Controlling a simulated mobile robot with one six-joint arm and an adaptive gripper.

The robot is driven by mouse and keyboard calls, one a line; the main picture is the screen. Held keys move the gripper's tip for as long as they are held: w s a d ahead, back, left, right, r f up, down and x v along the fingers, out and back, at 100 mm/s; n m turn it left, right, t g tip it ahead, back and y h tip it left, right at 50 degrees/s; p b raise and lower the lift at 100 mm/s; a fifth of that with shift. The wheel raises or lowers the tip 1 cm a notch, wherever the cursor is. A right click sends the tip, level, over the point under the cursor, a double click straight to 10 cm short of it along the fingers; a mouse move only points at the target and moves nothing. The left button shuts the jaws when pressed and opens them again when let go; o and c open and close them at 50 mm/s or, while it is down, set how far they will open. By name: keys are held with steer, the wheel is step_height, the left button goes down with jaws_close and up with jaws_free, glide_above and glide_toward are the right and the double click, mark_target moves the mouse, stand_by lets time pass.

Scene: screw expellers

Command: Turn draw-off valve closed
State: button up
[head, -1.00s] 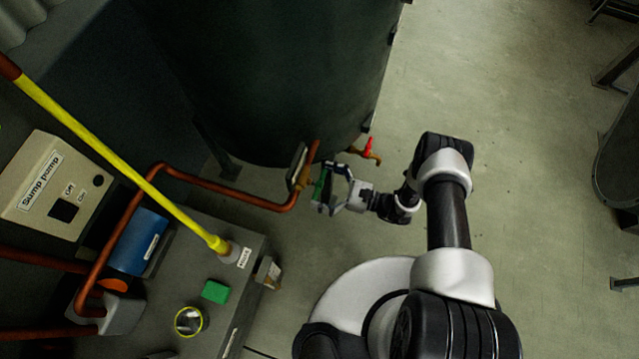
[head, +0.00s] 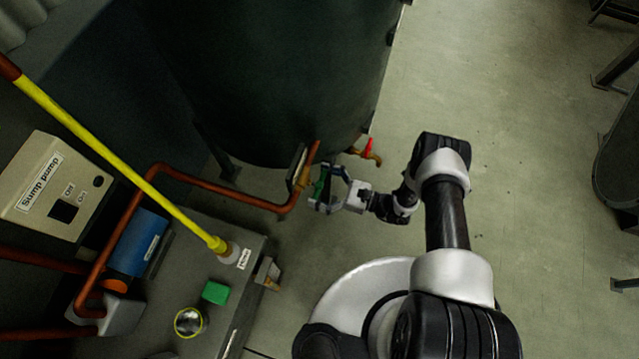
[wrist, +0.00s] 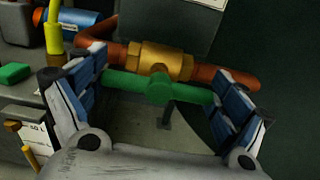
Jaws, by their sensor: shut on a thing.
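A brass valve (wrist: 155,60) sits in the copper pipe below the dark tank. Its green bar handle (wrist: 158,91) runs across the wrist view, in front of the brass body; in the head view the handle (head: 319,187) is small and partly covered by the fingers. My gripper (wrist: 166,84) has one finger at each end of the green bar and is shut on it lengthwise. In the head view my gripper (head: 328,189) reaches in from the right. A separate brass tap with a red handle (head: 368,147) is on the tank, behind and right of my gripper.
The dark tank (head: 270,80) stands just behind the valve. The copper pipe (head: 225,188) runs left towards a blue motor (head: 137,241). Floor is free to the right.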

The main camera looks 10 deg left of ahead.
steer(key=m, duration=0.4)
steer(key=shift+w, duration=0.1)
steer(key=m, duration=0.4)
steer(key=shift+m, duration=0.3)
steer(key=m, duration=0.4)
steer(key=shift+w+f, duration=0.1)
steer(key=m, duration=0.5)
steer(key=shift+f, duration=0.1)
steer(key=shift+m, duration=0.3)
steer(key=o, duration=0.8)
